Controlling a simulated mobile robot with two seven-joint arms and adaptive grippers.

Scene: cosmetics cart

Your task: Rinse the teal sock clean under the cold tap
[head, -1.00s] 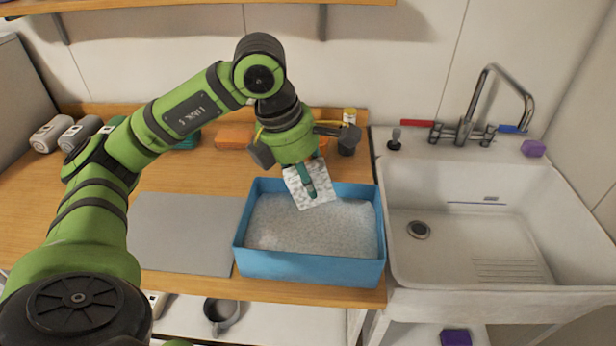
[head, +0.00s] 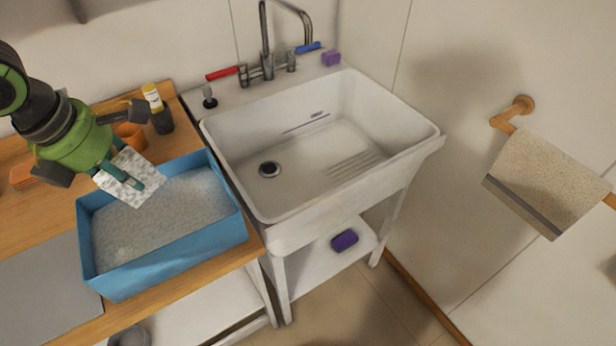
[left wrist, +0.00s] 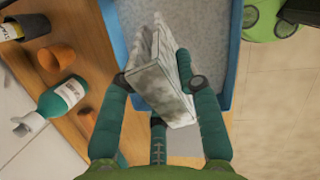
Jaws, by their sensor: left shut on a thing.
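No water shows. My right gripper is out of view.
A sink plug (head: 209,99) and a purple block (head: 331,58) sit on the sink's back ledge. Another purple block (head: 344,240) lies on the shelf below. A beige towel (head: 550,180) hangs on the right wall. A teal bottle (left wrist: 60,97) lies left of the tub.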

